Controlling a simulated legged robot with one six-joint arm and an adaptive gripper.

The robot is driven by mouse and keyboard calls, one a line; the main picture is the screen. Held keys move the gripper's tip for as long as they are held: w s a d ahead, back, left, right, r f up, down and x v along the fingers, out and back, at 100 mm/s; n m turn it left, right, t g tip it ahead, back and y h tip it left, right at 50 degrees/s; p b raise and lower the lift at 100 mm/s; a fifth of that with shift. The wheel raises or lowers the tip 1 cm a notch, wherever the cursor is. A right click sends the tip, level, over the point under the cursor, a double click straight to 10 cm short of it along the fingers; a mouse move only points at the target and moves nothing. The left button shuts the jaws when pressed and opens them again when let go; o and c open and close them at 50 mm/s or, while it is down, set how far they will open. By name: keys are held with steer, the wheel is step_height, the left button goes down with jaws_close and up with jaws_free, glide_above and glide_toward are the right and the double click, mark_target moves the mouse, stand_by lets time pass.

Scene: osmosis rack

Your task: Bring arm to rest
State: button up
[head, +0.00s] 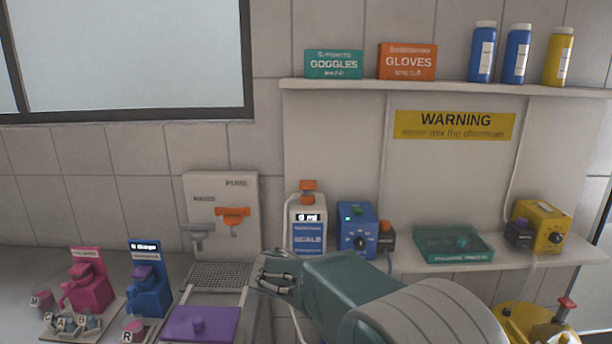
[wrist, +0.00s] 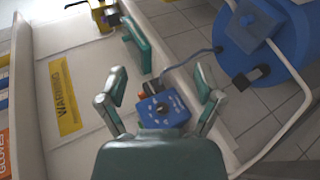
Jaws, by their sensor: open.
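My arm reaches in from the bottom right of the head view. My gripper (head: 272,270) points left there, in front of the lower shelf and just right of the metal grid. In the wrist view my gripper (wrist: 160,100) has its two fingers wide apart with nothing held between them. A blue box with a black knob (wrist: 163,110) shows between the fingers, beyond them. The same blue box (head: 357,231) stands on the lower shelf in the head view, apart from my gripper.
A white scale bottle (head: 308,230), a green tray (head: 453,244) and a yellow box (head: 541,228) stand on the lower shelf. A purple-topped unit (head: 200,325), a blue unit (head: 148,285) and a pink unit (head: 88,288) stand left. A large blue drum (wrist: 262,42) shows in the wrist view.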

steer(key=s+d+r+m+g+y, duration=0.1)
steer(key=s+d+y, duration=0.2)
steer(key=s, duration=0.4)
steer(key=s+d+r+y, duration=0.2)
steer(key=s+d+y, duration=0.15)
steer(key=s, duration=0.35)
steer(key=s+a+m+t+y, duration=0.1)
steer(key=s+y, duration=0.4)
steer(key=s, duration=0.7)
steer(key=shift+s+a+f+m+t, duration=0.15)
steer(key=shift+s+f+m+t, duration=0.25)
steer(key=shift+t, duration=0.7)
steer(key=shift+w+y, duration=0.1)
steer(key=shift+y, duration=0.15)
